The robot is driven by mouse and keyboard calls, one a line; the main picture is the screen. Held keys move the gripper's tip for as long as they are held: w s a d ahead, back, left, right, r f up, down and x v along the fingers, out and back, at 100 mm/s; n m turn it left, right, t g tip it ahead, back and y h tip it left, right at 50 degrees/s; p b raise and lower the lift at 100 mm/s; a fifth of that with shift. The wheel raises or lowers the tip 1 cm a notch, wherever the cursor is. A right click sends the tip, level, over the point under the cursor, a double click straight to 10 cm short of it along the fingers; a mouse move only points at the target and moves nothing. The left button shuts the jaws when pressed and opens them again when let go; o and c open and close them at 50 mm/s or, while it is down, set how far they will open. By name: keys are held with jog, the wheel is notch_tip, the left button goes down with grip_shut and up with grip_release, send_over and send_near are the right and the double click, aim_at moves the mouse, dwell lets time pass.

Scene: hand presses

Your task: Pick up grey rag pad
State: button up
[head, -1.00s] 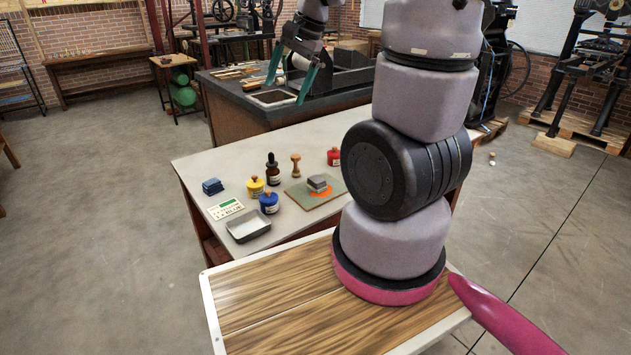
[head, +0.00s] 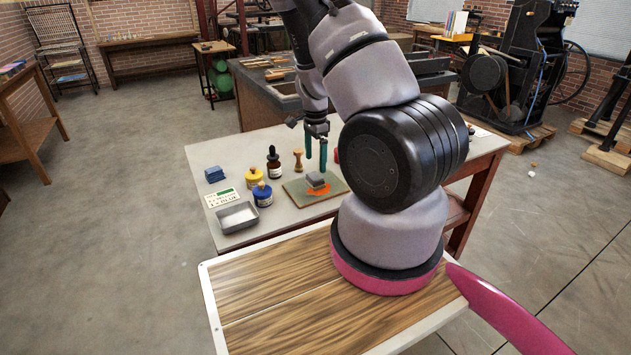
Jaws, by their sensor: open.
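The grey rag pad (head: 315,179) is a small grey block on a greenish board (head: 296,194) on the pale table, with an orange patch around and in front of it. My gripper (head: 316,163) points down with its two teal fingers apart and nothing between them. In the picture its fingertips are just above and behind the pad. I cannot tell the exact gap in depth.
A blue pad stack (head: 214,174), a card (head: 222,198) and a metal tray (head: 237,217) are further left. A red jar is mostly hidden by my arm.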

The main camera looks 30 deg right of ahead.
aim_at(315, 176)
notch_tip(315, 176, down, 7)
jog(key=shift+f, duration=0.2)
jog(key=c, duration=1.4)
notch_tip(315, 176, up, 10)
jog(key=shift+r, duration=0.1)
jog(key=o, duration=0.6)
jog(key=shift+c, duration=1.4)
